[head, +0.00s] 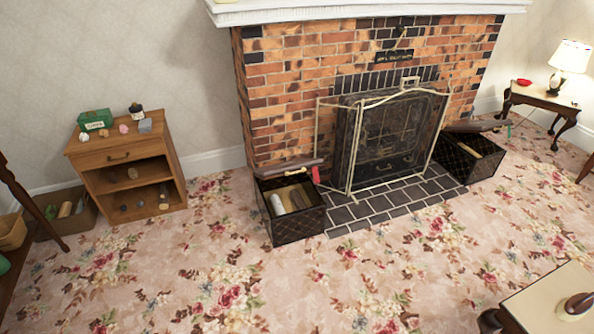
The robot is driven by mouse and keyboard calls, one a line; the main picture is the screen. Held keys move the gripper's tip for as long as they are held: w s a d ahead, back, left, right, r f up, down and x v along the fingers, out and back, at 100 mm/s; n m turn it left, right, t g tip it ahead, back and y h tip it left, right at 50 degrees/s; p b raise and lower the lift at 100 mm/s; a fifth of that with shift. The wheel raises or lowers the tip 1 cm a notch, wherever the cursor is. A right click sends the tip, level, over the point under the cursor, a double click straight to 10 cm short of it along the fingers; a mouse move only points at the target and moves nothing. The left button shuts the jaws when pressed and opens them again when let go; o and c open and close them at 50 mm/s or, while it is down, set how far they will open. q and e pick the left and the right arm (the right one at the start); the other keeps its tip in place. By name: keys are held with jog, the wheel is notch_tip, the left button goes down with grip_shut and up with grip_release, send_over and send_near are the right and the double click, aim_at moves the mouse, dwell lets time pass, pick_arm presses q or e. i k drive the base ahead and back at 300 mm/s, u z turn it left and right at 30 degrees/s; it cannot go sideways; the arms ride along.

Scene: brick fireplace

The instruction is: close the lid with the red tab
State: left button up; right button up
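The lid with the red tab (316,175) belongs to a dark lattice-patterned box (298,226) on the carpet left of the hearth. The lid (285,167) stands open along the box's back edge, seen as a narrow dark strip, with the red tab at its right end. The box's inside shows, with pale and grey roll-like things (287,200) in it. A similar dark box (470,160) right of the hearth also has its lid (474,127) open, with a small green tab (509,130). Neither of my grippers is in view.
A folding fire screen (385,140) stands on the tiled hearth (390,201) between the boxes. A wooden cabinet (165,150) is at left, a lamp table (540,99) at right. A pale-topped table (540,300) is at bottom right. Open carpet (300,285) lies before the left box.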

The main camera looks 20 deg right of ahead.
aim_at(293, 166)
jog(key=u, duration=0.4)
jog(key=i, duration=1.95)
jog(key=z, duration=0.6)
jog(key=i, duration=0.85)
jog(key=z, duration=0.35)
